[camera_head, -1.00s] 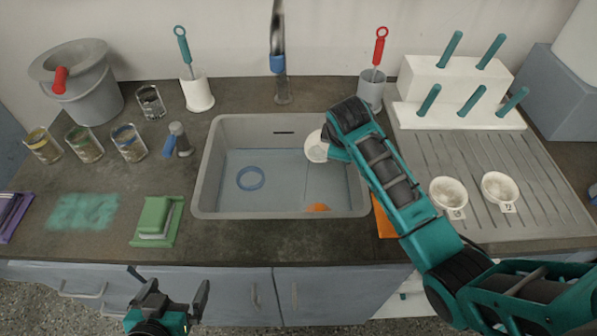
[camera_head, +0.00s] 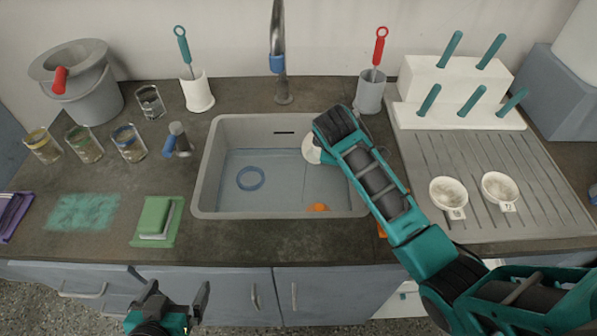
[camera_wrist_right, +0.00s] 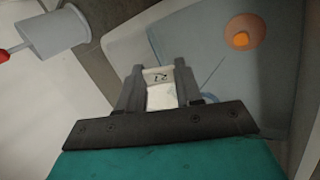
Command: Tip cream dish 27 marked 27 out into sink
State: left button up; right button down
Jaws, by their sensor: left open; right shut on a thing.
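My right gripper (camera_head: 328,150) reaches over the sink (camera_head: 203,180) from the right. It is shut on a cream dish (camera_head: 311,150), held above the right part of the basin. The head view shows only a pale part of the dish beside the gripper; the arm hides the rest. In the right wrist view, the white tab of the dish (camera_wrist_right: 160,92) sits between the fingers, with a dark mark that looks like 27 turned around. The bowl and its contents are hidden there. My left gripper (camera_head: 180,296) is open and empty in front of the counter.
A blue ring (camera_head: 250,178) and an orange piece (camera_head: 317,208) lie in the sink. The tap (camera_head: 279,60) stands behind it. Two similar dishes (camera_head: 448,195) (camera_head: 499,189) stand on the drainer at right. A grey holder with a red-handled brush (camera_head: 371,92) stands close behind my right gripper.

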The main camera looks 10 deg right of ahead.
jog(key=shift+s+a+r+n+t+h+b, duration=0.15)
jog(key=shift+s+a+r+t+h, duration=0.1)
jog(key=shift+a+t+h, duration=0.3)
jog(key=shift+s+a+r+n+t+h+b, duration=0.1)
jog(key=shift+s+a+r+n+t+h, duration=0.15)
jog(key=shift+h, duration=0.55)
jog(key=shift+s+a+r+n+t+h+b, duration=0.1)
jog(key=shift+a+r+t+h, duration=0.15)
jog(key=shift+a+t+h, duration=0.35)
dwell(1.9)
jog(key=d+g+y, duration=0.1)
jog(key=w+d+f+g+y, duration=0.1)
jog(key=shift+m+y+p, duration=0.35)
jog(key=shift+m, duration=0.05)
jog(key=shift+w+d+f+g+y, duration=0.2)
jog(key=shift+d+f+g+y, duration=0.15)
jog(key=shift+d+y, duration=0.35)
jog(key=w+d+g+y, duration=0.1)
jog(key=d, duration=0.1)
jog(key=w+d+m+y, duration=0.1)
jog(key=d+y, duration=0.1)
jog(key=w+d+g+y, duration=0.1)
jog(key=d+y, duration=0.1)
jog(key=shift+r+g, duration=0.15)
jog(key=shift+g, duration=0.2)
jog(key=shift+w+d+m+g+y, duration=0.3)
jog(key=shift+w+d+g+y, duration=0.1)
jog(key=shift+d+y, duration=0.45)
jog(key=shift+a, duration=0.1)
